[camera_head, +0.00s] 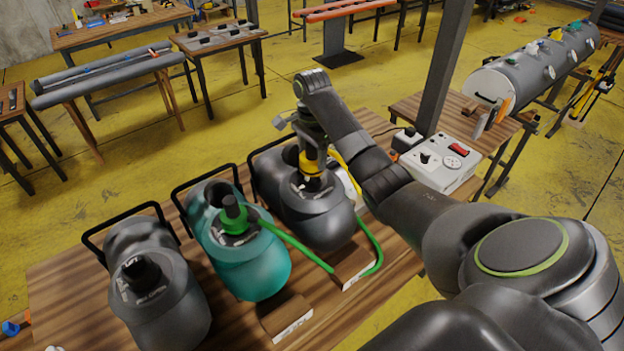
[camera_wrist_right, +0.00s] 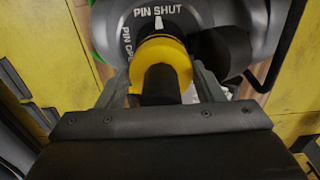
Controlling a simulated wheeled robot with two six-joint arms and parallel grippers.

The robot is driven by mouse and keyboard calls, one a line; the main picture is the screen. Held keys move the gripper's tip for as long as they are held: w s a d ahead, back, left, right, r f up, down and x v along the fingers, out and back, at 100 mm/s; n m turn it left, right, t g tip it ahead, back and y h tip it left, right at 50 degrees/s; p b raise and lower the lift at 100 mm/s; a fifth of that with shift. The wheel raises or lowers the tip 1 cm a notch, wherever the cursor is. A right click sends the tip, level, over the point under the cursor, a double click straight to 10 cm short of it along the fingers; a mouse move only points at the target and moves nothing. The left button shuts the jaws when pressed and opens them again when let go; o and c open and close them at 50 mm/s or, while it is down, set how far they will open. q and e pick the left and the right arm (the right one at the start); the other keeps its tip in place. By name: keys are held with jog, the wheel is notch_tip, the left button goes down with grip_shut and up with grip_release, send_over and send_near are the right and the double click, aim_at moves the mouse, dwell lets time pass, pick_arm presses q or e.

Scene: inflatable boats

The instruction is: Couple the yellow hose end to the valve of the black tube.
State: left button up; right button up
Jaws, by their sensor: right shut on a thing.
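The dark, blackish tube (camera_head: 325,222) stands in a frame at the right of the row on the wooden table. Its valve area shows in the wrist view with the words PIN SHUT (camera_wrist_right: 158,12) and a white mark. My right gripper (camera_head: 309,160) points down over this valve. It is shut on the yellow hose end (camera_wrist_right: 167,55), a yellow collar with a black stem, which also shows in the head view (camera_head: 309,168). The collar is over or at the valve; I cannot tell if it is seated. The valve itself is mostly hidden. My left gripper is out of view.
A teal tube (camera_head: 255,268) with a green hose end (camera_head: 236,213) stands in the middle, its green hose (camera_head: 376,245) looping right. Another dark tube (camera_head: 165,310) stands left. A white control box (camera_head: 440,162) sits on the table behind my right arm. Wooden blocks (camera_head: 284,312) lie in front.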

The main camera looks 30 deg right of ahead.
aim_at(312, 163)
jog(key=shift+f, duration=0.1)
jog(key=shift+f, duration=1.15)
jog(key=shift+f, duration=0.15)
jog(key=shift+f, duration=0.3)
jog(key=shift+f, duration=0.85)
dwell(0.4)
dwell(0.3)
jog(key=shift+r+m, duration=0.1)
jog(key=shift+m, duration=0.4)
jog(key=m, duration=0.3)
jog(key=shift+a, duration=0.1)
